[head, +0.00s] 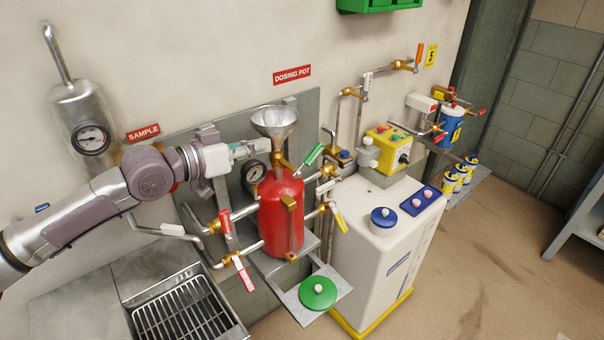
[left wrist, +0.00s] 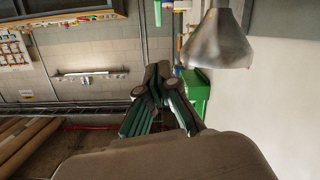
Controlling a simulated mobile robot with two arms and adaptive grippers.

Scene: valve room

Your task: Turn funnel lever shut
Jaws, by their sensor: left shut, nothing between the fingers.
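The dosing pot is a red vessel (head: 281,214) with a metal funnel (head: 274,122) on top. Below the funnel is a brass valve, and a lever with a green handle (head: 314,154) slants up to the right from it. My left gripper (head: 262,148) is at the left side of the funnel, just below its rim, with its fingers together and empty. The green lever is on the far side of the funnel neck from it. In the left wrist view the funnel (left wrist: 218,40) is right of my fingers (left wrist: 158,72). My right gripper is not in view.
A pressure gauge (head: 255,172) sits just below my left gripper. Red-handled levers (head: 244,274) and a yellow-handled lever (head: 339,219) stick out around the pot. A green lid (head: 318,292) lies on the lower shelf. A white cabinet (head: 372,255) stands right of it.

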